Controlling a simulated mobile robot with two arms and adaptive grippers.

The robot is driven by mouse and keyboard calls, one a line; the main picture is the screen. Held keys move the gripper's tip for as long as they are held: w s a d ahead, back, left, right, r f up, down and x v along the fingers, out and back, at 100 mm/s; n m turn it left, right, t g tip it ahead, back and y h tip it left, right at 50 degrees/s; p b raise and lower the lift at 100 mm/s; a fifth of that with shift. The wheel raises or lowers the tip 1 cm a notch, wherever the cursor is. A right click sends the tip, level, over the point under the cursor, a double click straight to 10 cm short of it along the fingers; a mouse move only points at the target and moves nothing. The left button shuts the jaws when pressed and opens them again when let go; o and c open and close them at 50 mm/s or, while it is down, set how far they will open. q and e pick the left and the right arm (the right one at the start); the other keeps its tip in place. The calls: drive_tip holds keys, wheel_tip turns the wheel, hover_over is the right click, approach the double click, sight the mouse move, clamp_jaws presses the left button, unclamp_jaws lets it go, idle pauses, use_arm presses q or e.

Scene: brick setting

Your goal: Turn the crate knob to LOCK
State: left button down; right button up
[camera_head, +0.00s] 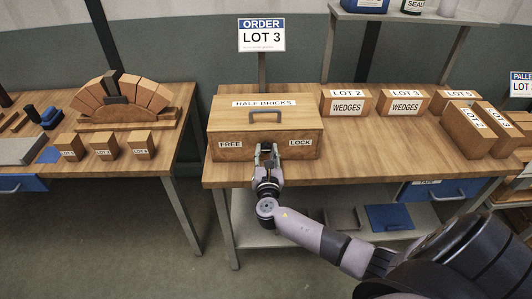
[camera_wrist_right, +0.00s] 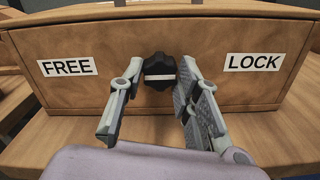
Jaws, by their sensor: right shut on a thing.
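The wooden crate (camera_head: 232,142) stands on the workbench, marked HALF BRICKS on its lid, FREE on the left of its front and LOCK on the right. Its black knob (camera_wrist_right: 158,82) sits in the middle of the front, between the FREE label (camera_wrist_right: 67,67) and the LOCK label (camera_wrist_right: 254,62). A white bar on the knob lies about level. My right gripper (camera_head: 267,153) is at the crate front, its fingers on either side of the knob and shut on it. It partly hides the knob in the head view. My left gripper is not in view.
WEDGES boxes (camera_head: 346,102) and more lot boxes stand right of the crate. A left table (camera_head: 104,172) holds a brick arch (camera_head: 127,95) and small lot blocks. A gap separates the tables. An ORDER LOT 3 sign (camera_head: 262,35) stands behind the crate.

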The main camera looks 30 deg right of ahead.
drive_tip(key=m+b, duration=0.3)
drive_tip(key=shift+f, duration=0.25)
drive_tip(key=m+b, duration=0.4)
drive_tip(key=m, duration=0.1)
drive_tip(key=shift+b, duration=0.35)
drive_tip(key=m+b, duration=0.3)
drive_tip(key=m, duration=0.2)
drive_tip(key=shift+r+m+b, duration=0.15)
drive_tip(key=shift+m+b, duration=1.3)
drive_tip(key=shift+m, duration=0.55)
drive_tip(key=o, duration=1.1)
drive_tip(key=shift+o, duration=0.2)
drive_tip(key=shift+s, duration=0.1)
